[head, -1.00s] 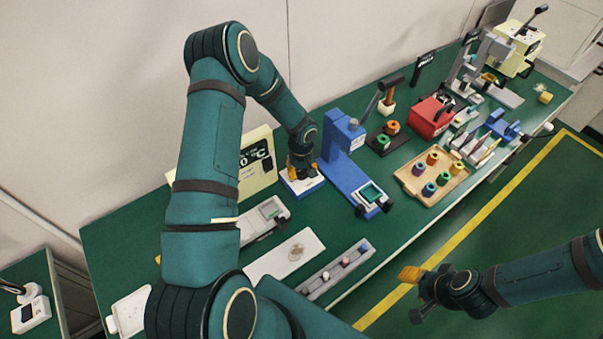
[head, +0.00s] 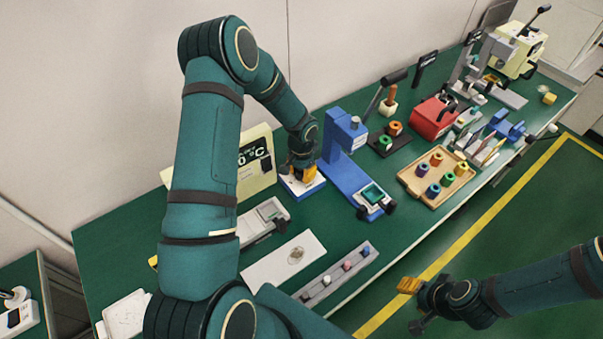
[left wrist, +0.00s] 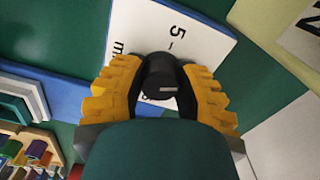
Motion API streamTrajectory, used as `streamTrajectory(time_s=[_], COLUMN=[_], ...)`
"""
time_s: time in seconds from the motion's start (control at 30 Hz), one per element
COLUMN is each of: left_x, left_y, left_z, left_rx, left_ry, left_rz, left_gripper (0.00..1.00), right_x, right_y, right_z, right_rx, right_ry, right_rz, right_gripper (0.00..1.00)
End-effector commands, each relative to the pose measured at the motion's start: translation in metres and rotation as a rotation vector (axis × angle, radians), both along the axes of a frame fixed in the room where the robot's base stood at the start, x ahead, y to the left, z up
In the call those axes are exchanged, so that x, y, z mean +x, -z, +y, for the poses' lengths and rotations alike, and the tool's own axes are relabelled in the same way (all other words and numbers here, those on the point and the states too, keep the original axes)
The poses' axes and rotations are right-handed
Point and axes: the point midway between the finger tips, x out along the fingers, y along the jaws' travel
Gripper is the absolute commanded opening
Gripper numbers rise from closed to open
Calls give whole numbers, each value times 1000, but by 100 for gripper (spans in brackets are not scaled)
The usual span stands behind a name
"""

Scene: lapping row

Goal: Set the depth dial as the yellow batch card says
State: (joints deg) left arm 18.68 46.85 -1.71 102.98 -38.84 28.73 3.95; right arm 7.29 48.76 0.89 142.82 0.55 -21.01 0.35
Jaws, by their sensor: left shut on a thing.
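The depth dial (left wrist: 163,80) is a round black knob with a short pale mark, on a white scale plate (left wrist: 205,45). A "5" with a dash shows beside it; the rest of the scale is largely hidden by my fingers. My left gripper (left wrist: 165,95) is shut on the dial, one orange finger on each side. In the head view, my left gripper (head: 303,172) is at the white plate (head: 318,188) by the blue press. A yellow scrap (head: 153,260) shows beside my left arm; I cannot tell if it is the batch card. My right gripper (head: 412,303) is away from the bench.
The blue press (head: 345,165) stands right beside the dial plate. A cream panel (head: 262,182) marked "°C" is behind my arm. A wooden tray (head: 408,180) with coloured spools, a red unit (head: 432,115) and a grey strip (head: 325,283) with small pegs lie around.

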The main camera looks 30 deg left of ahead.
Motion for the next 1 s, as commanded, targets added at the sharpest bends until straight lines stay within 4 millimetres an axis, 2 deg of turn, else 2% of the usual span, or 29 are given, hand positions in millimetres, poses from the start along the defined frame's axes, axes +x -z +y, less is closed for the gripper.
streamTrajectory(time_s=[0.2, 0.5, 1.0], left_x=[-1, -1, -1], left_y=[1, 0, 0], left_z=[0, 0, 0], left_rx=[1, 0, 0], left_ry=[179, 344, 410], left_rz=[2, 2, 2], left_gripper=[0, 0, 0], right_x=[-1, -1, -1], right_y=[3, 4, 4], right_z=[0, 0, 0], right_rx=[0, 0, 0], right_ry=[-2, -2, -2], right_rz=[2, 2, 3], right_gripper=[47, 47, 47])
